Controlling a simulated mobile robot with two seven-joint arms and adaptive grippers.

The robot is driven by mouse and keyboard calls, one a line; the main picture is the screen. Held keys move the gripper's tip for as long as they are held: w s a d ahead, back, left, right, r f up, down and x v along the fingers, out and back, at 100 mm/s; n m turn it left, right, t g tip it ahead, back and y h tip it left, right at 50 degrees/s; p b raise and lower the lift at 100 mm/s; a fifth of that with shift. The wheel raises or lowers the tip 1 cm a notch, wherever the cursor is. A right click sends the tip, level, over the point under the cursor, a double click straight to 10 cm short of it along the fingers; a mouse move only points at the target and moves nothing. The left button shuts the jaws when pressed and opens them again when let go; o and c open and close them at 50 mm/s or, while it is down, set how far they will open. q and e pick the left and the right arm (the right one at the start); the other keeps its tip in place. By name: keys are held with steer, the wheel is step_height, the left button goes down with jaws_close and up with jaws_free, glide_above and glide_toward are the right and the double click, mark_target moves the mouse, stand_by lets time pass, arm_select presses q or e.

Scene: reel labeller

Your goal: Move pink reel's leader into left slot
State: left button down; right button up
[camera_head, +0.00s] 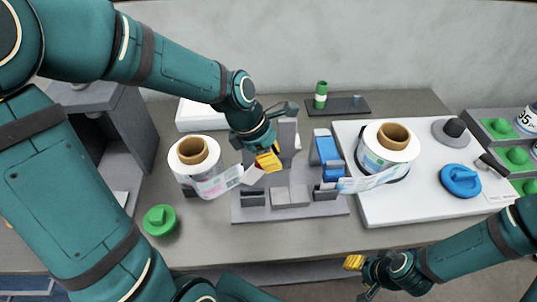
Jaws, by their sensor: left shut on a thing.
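The pink reel (187,174), a white roll with a brown core and faint pink print, stands left of the grey labeller fixture (290,208). Its leader (222,183) runs right toward my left gripper (266,162). The yellow-tipped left gripper is shut on the leader's end, above the fixture's left part. The left slot (252,198) is a low dark block at the fixture's front left, below the leader's end. A second slot (326,191) is at the front right. My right gripper (358,272) is at the bottom, in front of the table; its finger opening is unclear.
Another reel (372,157) stands on a white base at right, its leader (370,181) reaching the fixture's right side. A blue knob (461,180) lies on that base. A green knob (160,220) is at front left. A green-and-white roll (321,95) stands behind.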

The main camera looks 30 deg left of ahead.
arm_select(q)
steer(key=shift+w+d, duration=0.1)
steer(key=shift+d, duration=0.15)
steer(key=shift+w+d, duration=0.15)
steer(key=shift+d, duration=0.15)
steer(key=shift+w+d, duration=0.1)
steer(key=shift+d, duration=0.1)
steer(key=shift+p, duration=0.4)
steer(key=shift+f, duration=0.15)
steer(key=shift+f+b, duration=2.85)
steer(key=shift+f, duration=1.6)
steer(key=shift+w+r, duration=0.1)
